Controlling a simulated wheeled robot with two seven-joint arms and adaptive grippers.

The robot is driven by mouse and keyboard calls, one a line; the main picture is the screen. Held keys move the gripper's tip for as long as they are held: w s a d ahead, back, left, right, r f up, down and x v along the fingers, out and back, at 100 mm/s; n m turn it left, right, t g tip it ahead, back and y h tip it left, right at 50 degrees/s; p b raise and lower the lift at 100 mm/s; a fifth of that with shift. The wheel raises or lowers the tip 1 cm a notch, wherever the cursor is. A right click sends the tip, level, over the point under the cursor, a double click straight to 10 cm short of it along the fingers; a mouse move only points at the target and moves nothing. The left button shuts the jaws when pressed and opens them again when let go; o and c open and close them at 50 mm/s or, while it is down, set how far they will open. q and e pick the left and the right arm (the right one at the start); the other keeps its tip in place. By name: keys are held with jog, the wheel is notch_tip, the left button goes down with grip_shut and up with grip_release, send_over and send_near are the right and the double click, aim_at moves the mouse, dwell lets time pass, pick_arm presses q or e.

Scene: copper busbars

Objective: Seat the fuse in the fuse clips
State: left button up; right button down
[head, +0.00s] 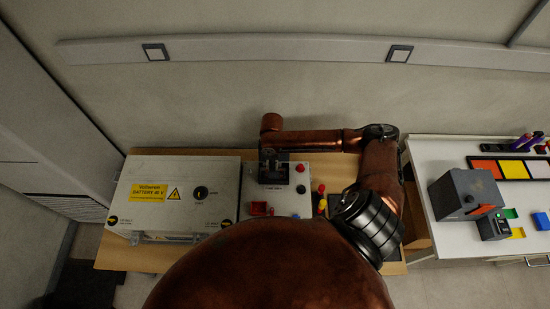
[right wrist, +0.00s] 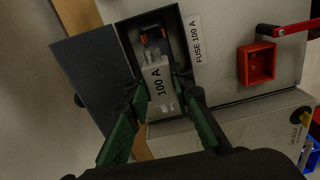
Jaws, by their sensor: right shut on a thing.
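The fuse (right wrist: 160,82) is a pale grey block marked "100 A". My right gripper (right wrist: 163,88) has its two green fingers shut on the fuse, one on each side. The fuse lies over a dark recess (right wrist: 184,52) in the grey panel, beside a "FUSE 100 A" label. A coppery fuse clip (right wrist: 152,36) shows at the upper end of the fuse; the other clip is hidden. I cannot tell whether the fuse touches the clips. In the head view my right gripper (head: 270,158) is small and dark above the recess (head: 273,175). My left gripper is out of view.
A dark cover plate (right wrist: 92,75) stands open beside the recess. A red tray (right wrist: 258,64) and a red lever (right wrist: 290,30) are on the panel. A battery box (head: 170,200) stands to the left, and a white table (head: 450,160) with a grey box (head: 462,195) to the right.

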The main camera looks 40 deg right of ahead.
jog(key=shift+s+d+f, duration=0.1)
jog(key=shift+s+d, duration=0.1)
jog(key=shift+f, duration=0.2)
jog(key=shift+f+b, duration=0.65)
jog(key=shift+b, duration=0.25)
notch_tip(320, 180, down, 4)
jog(key=b, duration=0.4)
jog(key=shift+b, duration=0.35)
jog(key=shift+r+p, duration=0.6)
jog(key=shift+p, duration=0.4)
